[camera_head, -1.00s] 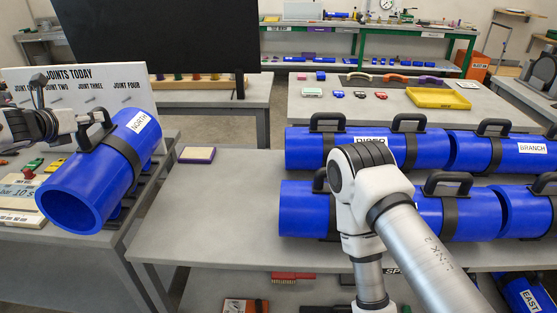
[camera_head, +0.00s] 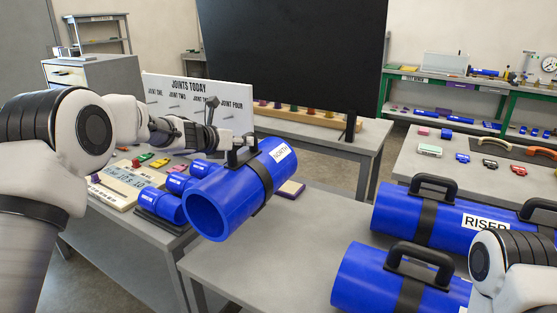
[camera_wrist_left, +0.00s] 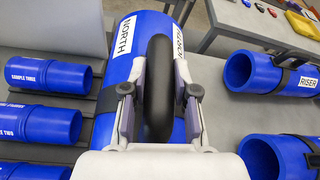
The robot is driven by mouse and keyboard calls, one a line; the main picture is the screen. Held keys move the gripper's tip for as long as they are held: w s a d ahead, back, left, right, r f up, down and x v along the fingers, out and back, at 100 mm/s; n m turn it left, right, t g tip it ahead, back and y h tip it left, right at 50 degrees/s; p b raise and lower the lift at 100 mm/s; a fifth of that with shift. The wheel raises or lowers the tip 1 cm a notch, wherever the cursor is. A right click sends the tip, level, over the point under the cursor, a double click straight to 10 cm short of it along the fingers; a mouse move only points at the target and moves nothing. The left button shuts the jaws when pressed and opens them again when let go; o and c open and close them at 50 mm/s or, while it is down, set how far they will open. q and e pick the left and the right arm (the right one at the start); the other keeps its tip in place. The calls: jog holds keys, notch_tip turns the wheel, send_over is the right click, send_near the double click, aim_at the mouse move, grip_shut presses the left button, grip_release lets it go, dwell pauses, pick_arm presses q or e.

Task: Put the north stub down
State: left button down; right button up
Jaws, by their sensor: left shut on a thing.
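The north stub (camera_head: 236,192) is a large blue hollow pipe with a black band, a black handle and a white NORTH label. In the left wrist view the north stub (camera_wrist_left: 118,65) lies below the fingers, and my left gripper (camera_wrist_left: 158,92) has one finger on each side of the black handle. My right arm shows at the right edge of the head view, but its gripper is out of the picture.
Smaller blue sample pipes (camera_head: 160,204) sit on a dark rack at left. The joints board (camera_head: 190,95) stands behind. The RISER pipe (camera_head: 400,213) and another blue pipe (camera_head: 362,278) lie on the grey table (camera_head: 270,262) at right.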

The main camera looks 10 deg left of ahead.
aim_at(224, 172)
pick_arm(q)
notch_tip(224, 172, down, 9)
jog(key=shift+w+d+f+b, duration=0.1)
jog(key=shift+b, duration=0.35)
jog(key=c, duration=1)
grip_release()
jog(key=shift+f, duration=0.1)
jog(key=shift+c, duration=0.2)
jog(key=shift+o, duration=0.8)
jog(key=shift+s+a, duration=0.2)
jog(key=shift+s, duration=0.2)
jog(key=b+v, duration=0.1)
jog(key=v, duration=0.4)
jog(key=b+v, duration=0.2)
jog(key=v, duration=0.4)
jog(key=shift+s+r, duration=0.15)
jog(key=shift+r, duration=0.2)
